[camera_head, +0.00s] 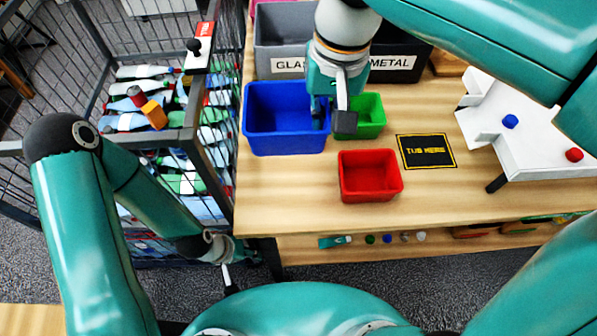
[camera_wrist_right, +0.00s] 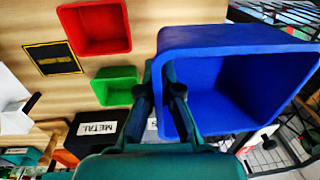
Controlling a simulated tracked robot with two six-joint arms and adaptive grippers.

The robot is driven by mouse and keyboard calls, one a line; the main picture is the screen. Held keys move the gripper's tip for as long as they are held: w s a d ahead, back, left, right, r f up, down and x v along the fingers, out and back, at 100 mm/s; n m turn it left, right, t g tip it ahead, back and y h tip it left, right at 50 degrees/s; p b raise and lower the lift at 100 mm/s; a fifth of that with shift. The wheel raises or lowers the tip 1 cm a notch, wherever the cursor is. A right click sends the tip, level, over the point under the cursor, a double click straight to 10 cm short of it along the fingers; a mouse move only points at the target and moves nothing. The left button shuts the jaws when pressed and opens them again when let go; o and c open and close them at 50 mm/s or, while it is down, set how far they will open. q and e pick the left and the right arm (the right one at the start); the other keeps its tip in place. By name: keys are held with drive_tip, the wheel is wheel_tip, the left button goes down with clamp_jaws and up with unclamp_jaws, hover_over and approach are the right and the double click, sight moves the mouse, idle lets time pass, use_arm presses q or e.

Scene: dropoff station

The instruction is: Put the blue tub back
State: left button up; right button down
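The blue tub (camera_head: 287,143) is at the left end of the table, upright and empty, beside the green tub (camera_head: 372,117). My right gripper (camera_head: 331,115) is over its right wall, one finger inside and one outside. In the right wrist view, the gripper (camera_wrist_right: 162,90) looks shut on the wall of the blue tub (camera_wrist_right: 235,45). I cannot tell whether the tub is clear of the table. A black mat marked "TUB HERE" (camera_head: 426,151) lies bare on the right. My left gripper (camera_head: 229,281) hangs low by the table's front left corner; its fingers are unclear.
A red tub (camera_head: 370,176) stands in front of the green one. Grey and black bins (camera_head: 285,25) labelled "GLASS" and "METAL" stand behind. A white stand (camera_head: 528,139) with blue and red buttons is at the right. A wire cage of bottles (camera_head: 185,140) adjoins the table's left edge.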

sight(315, 188)
wheel_tip(315, 188, down, 20)
drive_tip(key=shift+r+b, duration=0.25)
drive_tip(key=shift+b, duration=0.2)
drive_tip(key=shift+f, duration=0.15)
drive_tip(key=c, duration=1.3)
unclamp_jaws()
drive_tip(key=r, duration=1.2)
drive_tip(key=shift+d+r, duration=0.15)
drive_tip(key=shift+d, duration=0.25)
drive_tip(key=shift+s, duration=0.1)
